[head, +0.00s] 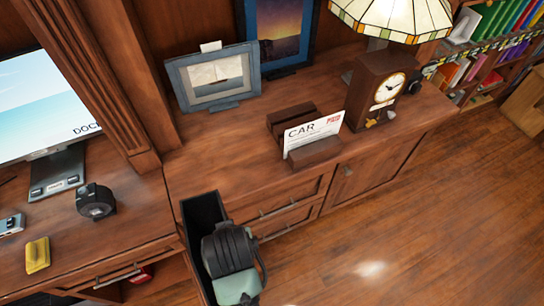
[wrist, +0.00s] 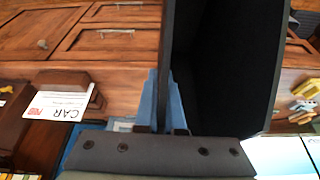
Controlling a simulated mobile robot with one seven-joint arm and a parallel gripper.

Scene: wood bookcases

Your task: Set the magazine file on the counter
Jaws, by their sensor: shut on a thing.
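The magazine file (head: 203,214) is a tall black open-topped box. In the head view it is at the counter's front left corner, partly hidden behind my gripper (head: 229,245). In the wrist view the file (wrist: 228,65) fills the right of centre, and my gripper's blue fingers (wrist: 164,95) are shut on its thin near wall. The wood counter (head: 225,145) lies beyond the file, its top showing bare wood between the picture frame and the front edge. The file's bottom is hidden, and I cannot tell whether it touches the counter's edge.
On the counter are a grey-framed boat picture (head: 214,78), a wooden letter holder (head: 315,152) with a white CAR card, a clock (head: 378,88) and a stained-glass lamp (head: 392,18). A desk (head: 75,240) with a monitor, a black tape-like item and a yellow item is at left.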

